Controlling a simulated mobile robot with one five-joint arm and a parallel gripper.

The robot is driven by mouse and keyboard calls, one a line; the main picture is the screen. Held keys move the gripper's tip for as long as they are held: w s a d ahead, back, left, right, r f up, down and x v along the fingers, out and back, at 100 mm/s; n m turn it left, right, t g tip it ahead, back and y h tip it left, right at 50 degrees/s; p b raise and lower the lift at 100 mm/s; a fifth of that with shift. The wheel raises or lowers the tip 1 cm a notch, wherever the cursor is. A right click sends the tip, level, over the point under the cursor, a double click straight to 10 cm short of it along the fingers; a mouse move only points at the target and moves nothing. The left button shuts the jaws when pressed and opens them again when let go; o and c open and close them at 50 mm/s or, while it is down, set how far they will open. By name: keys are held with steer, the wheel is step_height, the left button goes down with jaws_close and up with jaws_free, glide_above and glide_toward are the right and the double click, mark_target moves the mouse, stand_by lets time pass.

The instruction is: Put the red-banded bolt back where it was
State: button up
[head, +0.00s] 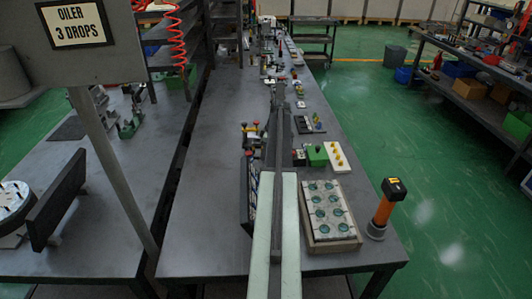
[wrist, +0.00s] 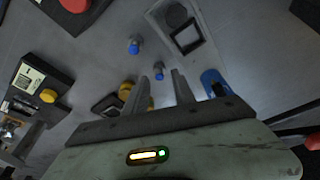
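I cannot pick out a red-banded bolt in either view. In the wrist view, two small blue-banded pieces, one farther off (wrist: 134,46) and one nearer (wrist: 158,72), stand on the grey bench. My gripper (wrist: 162,84) has its two fingers apart; the nearer blue piece shows in the gap beyond the fingertips, and nothing is visibly held. In the head view my arm reaches far along the bench, and the gripper's end is too small to make out.
In the wrist view, a framed square block (wrist: 187,37), a yellow knob on a dark block (wrist: 48,96) and a blue ring-like part (wrist: 213,82) lie around. In the head view, a tray with green circles (head: 318,244) and an orange post (head: 384,210) stand at right.

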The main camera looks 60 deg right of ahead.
steer(key=p+v, duration=1)
steer(key=v, duration=0.1)
steer(key=shift+r, duration=0.1)
